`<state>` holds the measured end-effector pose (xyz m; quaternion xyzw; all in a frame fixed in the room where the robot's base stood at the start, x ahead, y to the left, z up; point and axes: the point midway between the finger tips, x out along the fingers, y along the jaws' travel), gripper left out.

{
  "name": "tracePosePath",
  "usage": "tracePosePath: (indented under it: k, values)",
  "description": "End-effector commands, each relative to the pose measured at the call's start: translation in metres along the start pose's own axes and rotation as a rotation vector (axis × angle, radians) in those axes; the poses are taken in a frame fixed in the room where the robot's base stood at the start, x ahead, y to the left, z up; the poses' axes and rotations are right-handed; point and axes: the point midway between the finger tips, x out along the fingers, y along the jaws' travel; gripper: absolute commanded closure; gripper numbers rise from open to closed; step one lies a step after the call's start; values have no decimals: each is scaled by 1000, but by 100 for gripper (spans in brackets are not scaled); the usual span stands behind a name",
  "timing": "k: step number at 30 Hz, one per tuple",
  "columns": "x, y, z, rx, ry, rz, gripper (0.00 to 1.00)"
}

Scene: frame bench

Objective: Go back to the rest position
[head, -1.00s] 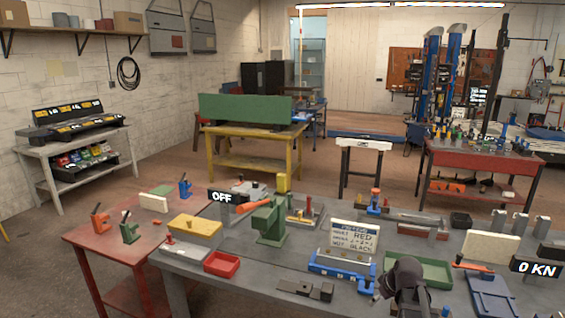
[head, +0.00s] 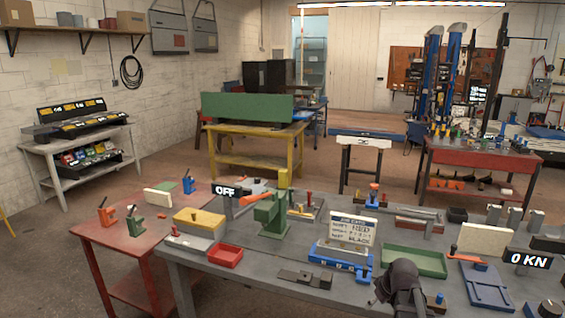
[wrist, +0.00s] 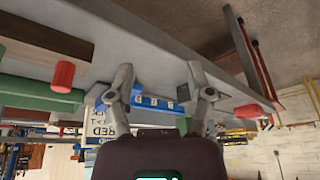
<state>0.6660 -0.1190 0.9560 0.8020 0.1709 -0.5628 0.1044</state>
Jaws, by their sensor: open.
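My gripper (wrist: 160,85) is open and empty in the wrist view, its two grey fingers spread apart with nothing between the tips. In the head view, the dark end of my arm (head: 402,280) is at the front of the grey bench, near the blue fixture. The fingers cannot be made out there. The blue fixture (head: 342,258), with a lettered white board (head: 353,231), stands just beyond and left of it. The blue fixture also shows behind the fingers in the wrist view (wrist: 155,103). The wrist view is tilted, with the bench across its top.
The grey bench (head: 225,275) is crowded: a green press (head: 272,214), red tray (head: 226,255), green tray (head: 415,262) and blue plate (head: 485,285) stand around my arm. A dark bar (head: 305,279) lies left of it. A red table (head: 125,237) adjoins at left.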

Motion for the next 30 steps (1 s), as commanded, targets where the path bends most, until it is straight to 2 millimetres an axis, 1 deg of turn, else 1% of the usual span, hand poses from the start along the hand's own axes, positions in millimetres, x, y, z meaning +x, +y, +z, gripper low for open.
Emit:
tracePosePath:
  k: [6,11,14,18,21,25,30]
  values:
    - [1,-26,8,49,-49,-8,33]
    - [1,-53,18,106,-103,-9,33]
    - [0,-75,26,153,-148,-3,33]
    - [-3,-112,44,242,-230,21,33]
    - [-5,-134,56,302,-281,47,33]
    - [-8,-151,66,359,-324,77,33]
    - [-10,-159,71,393,-345,97,33]
